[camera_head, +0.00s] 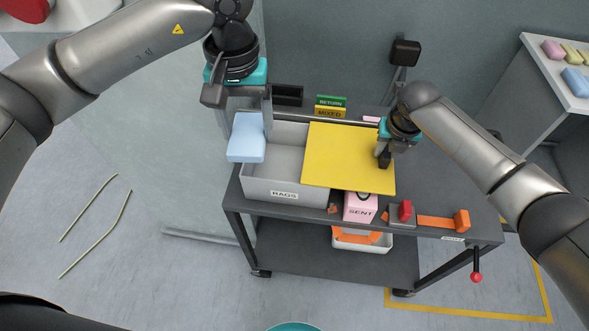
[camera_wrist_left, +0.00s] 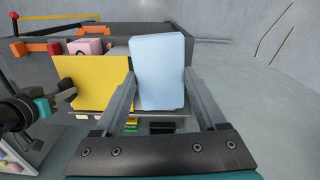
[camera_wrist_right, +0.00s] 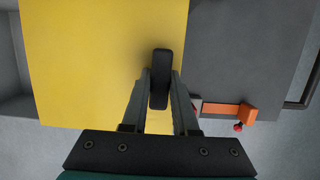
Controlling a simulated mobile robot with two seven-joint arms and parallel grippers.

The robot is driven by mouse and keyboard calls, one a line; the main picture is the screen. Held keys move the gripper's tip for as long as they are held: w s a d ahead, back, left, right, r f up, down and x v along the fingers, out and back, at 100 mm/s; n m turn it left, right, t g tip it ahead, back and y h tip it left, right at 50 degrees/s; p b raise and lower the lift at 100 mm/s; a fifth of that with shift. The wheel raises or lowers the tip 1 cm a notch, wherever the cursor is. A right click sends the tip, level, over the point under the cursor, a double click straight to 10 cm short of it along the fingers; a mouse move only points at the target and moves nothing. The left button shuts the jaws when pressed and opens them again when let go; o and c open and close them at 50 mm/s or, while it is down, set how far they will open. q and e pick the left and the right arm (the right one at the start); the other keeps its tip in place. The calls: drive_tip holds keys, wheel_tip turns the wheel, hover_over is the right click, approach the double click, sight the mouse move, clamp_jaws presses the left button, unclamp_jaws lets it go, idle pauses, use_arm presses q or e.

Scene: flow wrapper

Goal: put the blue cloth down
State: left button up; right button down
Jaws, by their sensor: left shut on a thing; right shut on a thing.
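The blue cloth (camera_head: 246,138) is a light blue folded block. My left gripper (camera_head: 247,118) is shut on it, above the left end of a grey bin (camera_head: 285,187) labelled RAGS. The cloth also fills the space between the fingers in the left wrist view (camera_wrist_left: 159,72). A flat yellow lid (camera_head: 345,158) lies over the right part of the bin and reaches past its right side. My right gripper (camera_head: 384,152) is shut on the lid's black handle (camera_wrist_right: 160,80). The left part of the bin is open and looks empty; its floor under the lid is hidden.
The bin stands on a dark cart (camera_head: 430,200). A pink SENT box (camera_head: 360,207), a red block (camera_head: 405,210) and an orange strap (camera_head: 436,222) sit along its front edge. Green and yellow signs (camera_head: 331,106) stand behind. A side counter (camera_head: 560,75) holds several coloured blocks.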

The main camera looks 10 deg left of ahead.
use_arm(q)
drive_tip(key=w+d+f+n, duration=0.1)
drive_tip(key=w+f+n, duration=0.2)
drive_tip(key=w+f, duration=0.6)
use_arm(e)
drive_tip(key=shift+d+r, duration=0.1)
use_arm(q)
wheel_tip(320, 180, down, 9)
drive_tip(key=w, duration=0.1)
drive_tip(key=shift+w+d+f, duration=0.15)
drive_tip(key=shift+w+f, duration=0.05)
drive_tip(key=shift+w, duration=0.1)
drive_tip(key=shift+f, duration=0.55)
drive_tip(key=o, duration=1.2)
use_arm(e)
drive_tip(key=shift+w, duration=0.1)
use_arm(q)
drive_tip(key=shift+o, duration=0.2)
drive_tip(key=shift+r, duration=0.1)
